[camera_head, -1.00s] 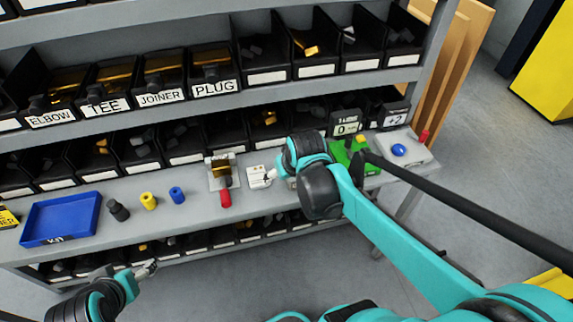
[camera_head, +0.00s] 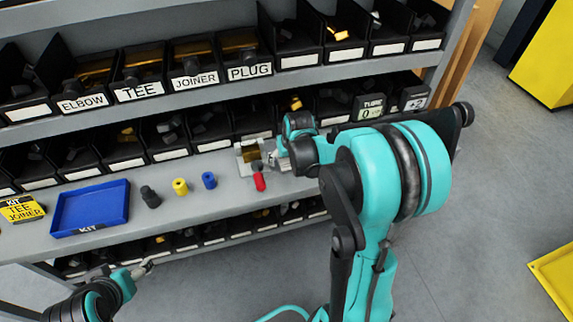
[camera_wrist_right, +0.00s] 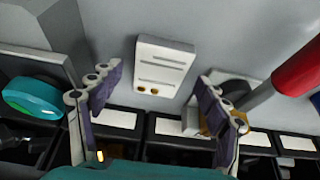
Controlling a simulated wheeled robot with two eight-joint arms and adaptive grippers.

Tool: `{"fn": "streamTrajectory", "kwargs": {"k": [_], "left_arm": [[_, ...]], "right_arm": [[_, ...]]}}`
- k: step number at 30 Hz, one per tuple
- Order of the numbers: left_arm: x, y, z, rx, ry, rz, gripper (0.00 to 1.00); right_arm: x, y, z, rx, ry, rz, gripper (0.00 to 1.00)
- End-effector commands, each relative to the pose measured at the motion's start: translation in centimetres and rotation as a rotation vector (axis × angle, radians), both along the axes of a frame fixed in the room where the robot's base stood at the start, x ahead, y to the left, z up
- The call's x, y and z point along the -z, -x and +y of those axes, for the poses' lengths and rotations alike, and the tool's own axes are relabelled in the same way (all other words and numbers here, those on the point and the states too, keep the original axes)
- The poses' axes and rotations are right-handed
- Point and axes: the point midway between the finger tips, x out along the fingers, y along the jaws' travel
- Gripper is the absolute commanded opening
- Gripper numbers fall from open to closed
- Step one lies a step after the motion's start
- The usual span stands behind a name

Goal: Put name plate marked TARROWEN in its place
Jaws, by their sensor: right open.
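No lettering reading TARROWEN can be made out, so I cannot tell which thing is that name plate. My right gripper (camera_wrist_right: 160,78) is open and empty, its two fingers apart. A pale slotted block (camera_wrist_right: 165,62) with two brass dots shows between and beyond the fingers in the right wrist view, on the grey bench. In the head view my right gripper (camera_head: 278,160) is over the bench, just right of the fixture with the brass piece (camera_head: 250,155), and mostly hides the pale block. My left gripper (camera_head: 147,266) is low at the left, in front of the bench; its jaw state is unclear.
A red handle (camera_head: 259,182) sticks out by the fixture. A blue KIT tray (camera_head: 92,229), yellow card (camera_head: 20,208), black part (camera_head: 150,197), yellow part (camera_head: 180,187) and blue part (camera_head: 209,180) are on the bench. Black bins fill the shelves. A counter (camera_head: 370,107) stands at right.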

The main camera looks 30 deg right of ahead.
Motion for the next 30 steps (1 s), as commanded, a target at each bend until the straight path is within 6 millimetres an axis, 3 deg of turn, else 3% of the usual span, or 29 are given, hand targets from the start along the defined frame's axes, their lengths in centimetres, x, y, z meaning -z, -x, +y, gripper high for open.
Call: {"fn": "streamTrajectory", "kwargs": {"k": [8,12,14,15,24,30], "left_arm": [[0.1,0.0,0.0,0.000,0.000,0.000,0.72],[0.1,0.0,0.0,0.000,0.000,0.000,0.72],[0.1,0.0,0.0,0.000,0.000,0.000,0.72],[0.1,0.0,0.0,0.000,0.000,0.000,0.72],[-0.1,0.0,0.0,0.000,0.000,0.000,0.72],[-1.8,0.0,0.0,0.000,0.000,0.000,0.72]], "right_arm": [[0.3,-0.1,0.0,0.000,0.000,0.000,0.76],[0.3,-0.1,0.0,0.000,0.000,0.000,0.39],[0.3,-0.1,0.0,0.000,0.000,0.000,0.23],[0.3,-0.1,0.0,0.000,0.000,0.000,0.20],[-0.1,-0.1,0.0,0.001,0.000,0.000,0.19],[-3.6,-0.1,0.0,0.001,0.000,0.000,0.19]]}}
